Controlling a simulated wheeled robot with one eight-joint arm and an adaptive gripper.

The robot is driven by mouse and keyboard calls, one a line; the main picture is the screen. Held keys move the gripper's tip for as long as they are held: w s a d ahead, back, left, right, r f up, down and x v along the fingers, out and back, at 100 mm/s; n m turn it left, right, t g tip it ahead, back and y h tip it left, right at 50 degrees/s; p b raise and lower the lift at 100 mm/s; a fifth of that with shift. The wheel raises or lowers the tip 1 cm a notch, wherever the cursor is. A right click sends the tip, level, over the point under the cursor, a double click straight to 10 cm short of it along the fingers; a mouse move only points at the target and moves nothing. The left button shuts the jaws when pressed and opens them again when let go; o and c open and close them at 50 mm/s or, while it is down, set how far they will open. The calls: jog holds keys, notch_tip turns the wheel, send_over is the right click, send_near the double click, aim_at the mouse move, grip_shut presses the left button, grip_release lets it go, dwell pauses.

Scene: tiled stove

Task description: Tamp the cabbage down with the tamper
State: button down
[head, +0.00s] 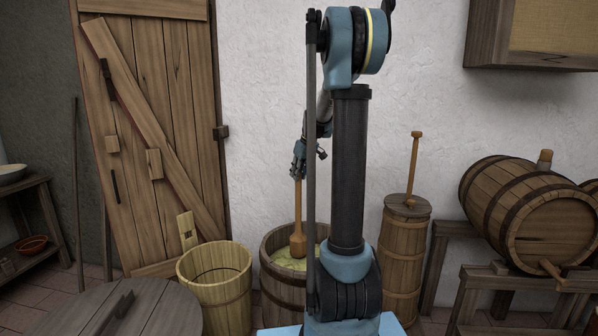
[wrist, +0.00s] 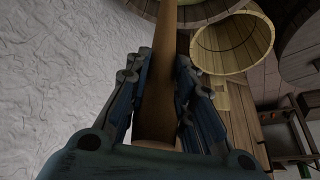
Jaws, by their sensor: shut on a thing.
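The wooden tamper (head: 298,216) hangs upright from my gripper (head: 299,166) in the head view, its wide foot at the level of the cabbage. My gripper is shut on its handle, which also shows in the wrist view (wrist: 158,90) between the fingers (wrist: 160,95). The pale yellow-green cabbage (head: 287,264) lies inside a dark wooden barrel (head: 274,289). I cannot tell whether the foot presses into the cabbage or only touches it. My arm column hides the right part of the barrel.
An empty light wooden bucket (head: 217,291) stands left of the barrel, and it shows in the wrist view (wrist: 232,45). A butter churn (head: 402,258) stands at the right, near a large cask (head: 527,213) on a stand. A round wooden lid (head: 125,310) is at the front left.

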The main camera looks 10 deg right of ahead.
jog(key=shift+f, duration=0.95)
jog(key=shift+r, duration=0.15)
jog(key=shift+r, duration=2.4)
